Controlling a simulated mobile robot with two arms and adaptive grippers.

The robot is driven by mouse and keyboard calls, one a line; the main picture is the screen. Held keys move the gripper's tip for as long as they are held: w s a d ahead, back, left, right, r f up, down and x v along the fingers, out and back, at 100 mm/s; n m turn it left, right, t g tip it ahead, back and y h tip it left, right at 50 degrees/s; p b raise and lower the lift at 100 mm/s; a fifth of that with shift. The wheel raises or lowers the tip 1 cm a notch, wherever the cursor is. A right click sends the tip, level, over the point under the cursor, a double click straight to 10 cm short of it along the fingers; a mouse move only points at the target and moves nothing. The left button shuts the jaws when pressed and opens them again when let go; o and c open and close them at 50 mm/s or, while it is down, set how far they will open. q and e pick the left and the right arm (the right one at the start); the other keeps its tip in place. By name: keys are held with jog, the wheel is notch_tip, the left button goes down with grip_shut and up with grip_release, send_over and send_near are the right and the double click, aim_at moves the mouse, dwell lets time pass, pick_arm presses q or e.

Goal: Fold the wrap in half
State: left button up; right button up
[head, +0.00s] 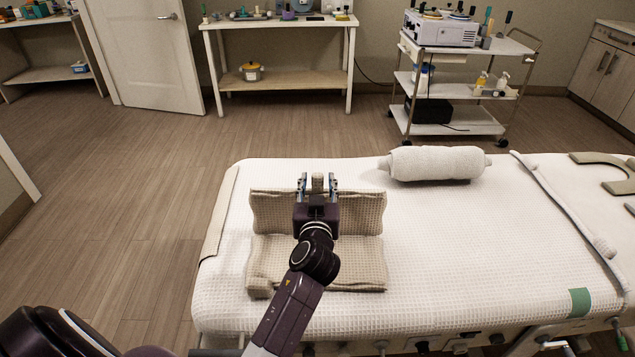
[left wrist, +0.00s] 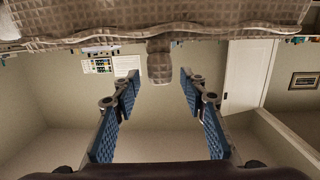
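The beige waffle-textured wrap (head: 360,262) lies on the white bed, with a crease across its middle between a far and a near panel. My left gripper (head: 318,186) is above the far panel and hides part of it. Its blue-padded fingers are open, one on each side of a small tab at the wrap's far edge. In the left wrist view, the wrap (left wrist: 220,18) spans the top, and the tab hangs between the fingers (left wrist: 160,85) with a gap on both sides. My right gripper is not in view.
The white bed (head: 450,255) has free room right of the wrap. A rolled towel (head: 437,163) lies at its far edge, and a long pale strap (head: 560,200) crosses its right side. A cart (head: 455,85) and a shelf table (head: 285,80) stand behind.

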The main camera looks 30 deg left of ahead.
pick_arm(q)
notch_tip(320, 180, up, 10)
dwell(0.7)
